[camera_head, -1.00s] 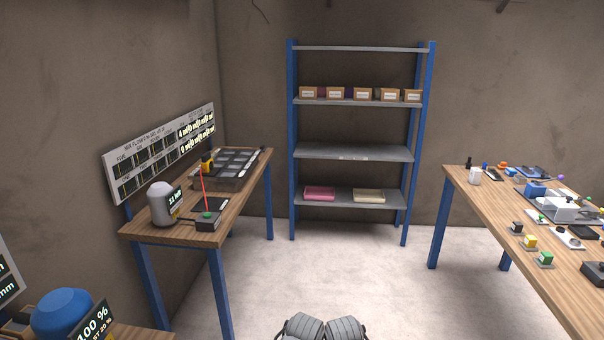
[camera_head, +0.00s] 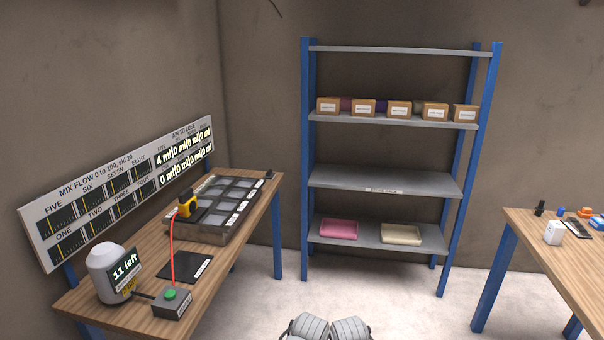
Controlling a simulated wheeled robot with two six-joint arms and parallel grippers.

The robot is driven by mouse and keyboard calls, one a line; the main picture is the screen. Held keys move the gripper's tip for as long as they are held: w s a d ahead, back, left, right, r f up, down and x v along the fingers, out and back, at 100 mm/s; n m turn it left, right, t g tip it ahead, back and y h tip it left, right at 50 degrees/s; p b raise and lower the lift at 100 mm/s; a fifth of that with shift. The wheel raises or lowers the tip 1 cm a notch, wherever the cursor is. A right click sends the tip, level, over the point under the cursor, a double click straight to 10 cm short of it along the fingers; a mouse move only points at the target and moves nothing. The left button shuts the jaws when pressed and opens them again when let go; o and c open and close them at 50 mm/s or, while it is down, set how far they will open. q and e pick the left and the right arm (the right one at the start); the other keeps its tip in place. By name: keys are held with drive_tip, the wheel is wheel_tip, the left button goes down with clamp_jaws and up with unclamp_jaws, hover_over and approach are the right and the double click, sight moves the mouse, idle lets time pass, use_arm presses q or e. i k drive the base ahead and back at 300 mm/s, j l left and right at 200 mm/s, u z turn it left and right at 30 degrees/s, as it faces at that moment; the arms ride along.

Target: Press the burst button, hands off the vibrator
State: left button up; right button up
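The burst button is a green button (camera_head: 170,294) on a small grey box (camera_head: 172,305) at the front edge of the left table. A red cord (camera_head: 172,252) runs from near the box up to a yellow and black device (camera_head: 187,203), which looks like the vibrator. The device stands on the near left part of a grey compartment tray (camera_head: 212,228). A grey rounded canister (camera_head: 106,272) with a display reading "11 left" stands left of the button box. No gripper shows in the head view, so I cannot see either one.
A dark flat pad (camera_head: 186,267) lies between button box and tray. A sign board (camera_head: 120,190) headed "MIX FLOW" stands behind the left table (camera_head: 240,262). A blue shelf rack (camera_head: 385,180) holds boxes and two trays. Another table (camera_head: 550,255) is at right. Floor between is clear.

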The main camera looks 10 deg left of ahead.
sight(170, 294)
drive_tip(key=i+l+u, duration=0.15)
drive_tip(key=i+u, duration=0.3)
drive_tip(key=i+l+u, duration=0.45)
drive_tip(key=i, duration=0.15)
drive_tip(key=i+l+u, duration=0.45)
